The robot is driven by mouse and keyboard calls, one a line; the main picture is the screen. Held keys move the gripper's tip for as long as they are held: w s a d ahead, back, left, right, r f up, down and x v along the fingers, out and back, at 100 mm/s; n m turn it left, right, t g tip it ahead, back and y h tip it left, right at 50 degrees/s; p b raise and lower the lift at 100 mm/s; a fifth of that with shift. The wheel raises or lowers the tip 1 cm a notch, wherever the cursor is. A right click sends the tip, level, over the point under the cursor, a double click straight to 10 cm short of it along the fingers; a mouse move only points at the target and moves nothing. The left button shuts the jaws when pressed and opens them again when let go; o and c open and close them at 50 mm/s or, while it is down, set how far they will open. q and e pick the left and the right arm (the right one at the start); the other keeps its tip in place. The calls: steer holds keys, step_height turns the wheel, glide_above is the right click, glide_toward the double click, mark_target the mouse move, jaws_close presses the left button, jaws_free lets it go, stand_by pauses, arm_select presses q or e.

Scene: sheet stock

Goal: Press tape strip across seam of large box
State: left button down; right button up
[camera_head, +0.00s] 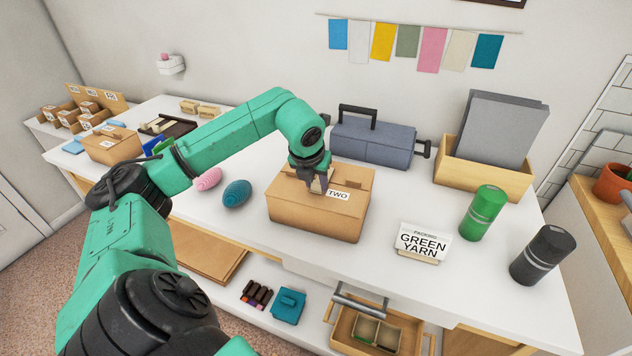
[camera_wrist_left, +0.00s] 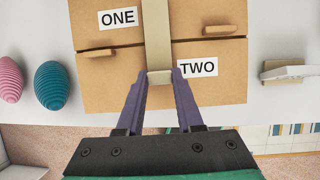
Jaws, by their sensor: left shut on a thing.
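The large cardboard box (camera_head: 312,221) stands on the white table in the head view, its top flaps closed. In the left wrist view the box (camera_wrist_left: 110,72) has flaps labelled ONE and TWO, with a dark seam between them. A beige tape strip (camera_wrist_left: 157,30) runs over the ONE flap and across the seam. My left gripper (camera_wrist_left: 160,82) is shut on the strip's near end, beside the TWO label. In the head view this gripper (camera_head: 314,186) is low over the box top and hides part of it. I cannot tell whether the strip touches the cardboard all along. My right gripper is not in view.
A pink yarn ball (camera_head: 206,179) and a teal one (camera_head: 237,193) lie left of the box. A grey toolbox (camera_head: 372,143) stands behind it. A GREEN YARN sign (camera_head: 422,243), a green canister (camera_head: 483,212) and a dark canister (camera_head: 543,255) stand to the right.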

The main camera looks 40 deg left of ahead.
arm_select(q)
steer(key=shift+f, duration=0.15)
steer(key=shift+c, duration=2.4)
jaws_free()
steer(key=shift+s+r, duration=0.15)
steer(key=shift+r, duration=0.3)
steer(key=v, duration=1.3)
steer(key=shift+s+d+r, duration=0.15)
steer(key=shift+s+r, duration=0.05)
steer(key=shift+r, duration=0.05)
